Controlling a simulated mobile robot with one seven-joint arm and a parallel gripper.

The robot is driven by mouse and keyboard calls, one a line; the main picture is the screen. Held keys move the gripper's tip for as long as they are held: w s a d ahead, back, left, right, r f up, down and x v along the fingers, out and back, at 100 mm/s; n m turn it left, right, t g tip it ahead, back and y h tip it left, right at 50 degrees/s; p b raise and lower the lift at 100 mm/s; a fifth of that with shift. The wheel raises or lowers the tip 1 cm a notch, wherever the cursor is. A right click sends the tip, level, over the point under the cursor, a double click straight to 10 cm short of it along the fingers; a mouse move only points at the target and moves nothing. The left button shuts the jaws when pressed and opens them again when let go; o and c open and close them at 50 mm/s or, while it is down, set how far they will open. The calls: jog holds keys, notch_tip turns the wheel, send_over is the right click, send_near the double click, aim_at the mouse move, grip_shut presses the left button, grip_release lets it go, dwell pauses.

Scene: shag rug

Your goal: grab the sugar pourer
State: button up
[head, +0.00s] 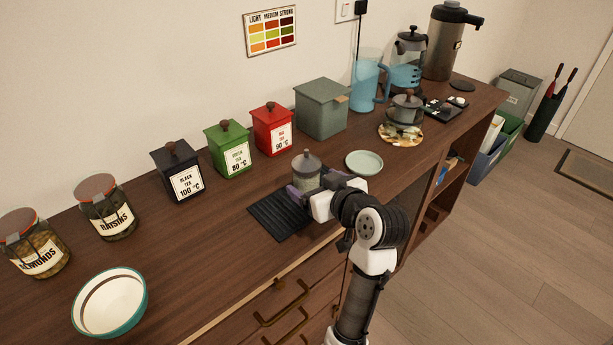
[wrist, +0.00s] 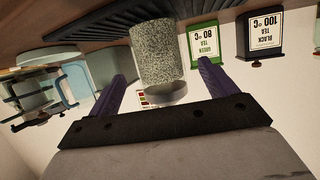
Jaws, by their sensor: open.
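The sugar pourer (head: 306,163) is a small upright cylinder with a speckled body and a grey lid. It stands on a black ribbed mat (head: 272,217) on the wooden counter. The wrist view shows it upside down, with the speckled body (wrist: 158,52) between my two purple fingers and the lid towards the palm side. My gripper (head: 316,184) is open at the pourer, one finger on each side. In the wrist view my gripper (wrist: 163,74) shows gaps between the fingers and the body. My gripper hides the pourer's lower part in the head view.
A pale green saucer (head: 364,162) lies right of the pourer. Behind stand the red tin (head: 272,130), green tin (head: 229,150), black tin (head: 177,171) and grey-green box (head: 321,108). A teapot (head: 406,109) stands further right. A bowl (head: 109,302) is at the front left.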

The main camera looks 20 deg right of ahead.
aim_at(306, 178)
jog(key=p+x, duration=0.1)
jog(key=x, duration=0.3)
jog(key=shift+w+f, duration=0.25)
jog(key=c, duration=1.3)
jog(key=shift+r, duration=0.1)
